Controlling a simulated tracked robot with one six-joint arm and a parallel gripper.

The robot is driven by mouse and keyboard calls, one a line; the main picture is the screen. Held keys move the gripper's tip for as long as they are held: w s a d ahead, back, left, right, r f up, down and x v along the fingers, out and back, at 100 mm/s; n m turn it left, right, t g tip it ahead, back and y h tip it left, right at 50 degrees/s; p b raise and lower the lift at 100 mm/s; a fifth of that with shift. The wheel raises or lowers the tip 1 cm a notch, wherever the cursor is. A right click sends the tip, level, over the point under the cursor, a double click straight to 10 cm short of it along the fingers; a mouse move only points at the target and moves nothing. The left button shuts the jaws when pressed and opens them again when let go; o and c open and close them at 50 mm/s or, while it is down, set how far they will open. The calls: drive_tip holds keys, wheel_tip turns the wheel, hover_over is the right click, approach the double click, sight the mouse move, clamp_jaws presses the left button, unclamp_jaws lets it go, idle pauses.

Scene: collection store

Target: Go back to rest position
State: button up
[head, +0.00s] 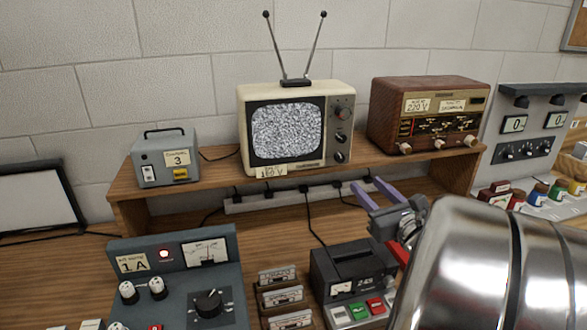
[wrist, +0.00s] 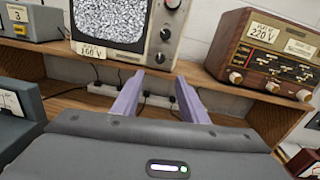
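My gripper (head: 376,193) is in front of the wooden shelf, below and between the television and the radio. Its two purple fingers stand apart with nothing between them. In the wrist view the gripper (wrist: 160,100) also shows open and empty, pointing at the shelf's lower opening with a power strip behind. My metal arm fills the lower right of the head view.
A television (head: 291,130) showing static, a brown radio (head: 428,112) and a small grey box (head: 164,158) stand on the shelf (head: 220,176). Below are a grey control panel (head: 185,270), several cassettes (head: 280,297) and a dark device (head: 350,268) beside my arm. Cables run behind.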

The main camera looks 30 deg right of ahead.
drive_tip(key=w+a+f+n+g+y, duration=0.25)
drive_tip(key=a+n+y, duration=0.35)
drive_tip(key=a, duration=0.6)
drive_tip(key=w+a+f+n+g+y, duration=0.1)
drive_tip(key=a+f+n+g+y, duration=0.2)
drive_tip(key=a+n, duration=0.75)
drive_tip(key=s+a+f+n+g+y, duration=0.1)
drive_tip(key=s+a+n+g, duration=0.1)
drive_tip(key=s+a+n, duration=0.3)
drive_tip(key=s+a+f+n+g, duration=0.1)
drive_tip(key=a+f+n+g, duration=0.15)
drive_tip(key=a, duration=0.35)
drive_tip(key=s+r+n+g+h, duration=0.1)
drive_tip(key=s+n+h, duration=0.4)
drive_tip(key=n, duration=0.9)
drive_tip(key=s, duration=0.3)
drive_tip(key=shift+s+g+h, duration=0.15)
drive_tip(key=shift+g+h, duration=0.15)
drive_tip(key=shift+g, duration=0.1)
drive_tip(key=shift+a, duration=0.1)
drive_tip(key=shift+c, duration=0.4)
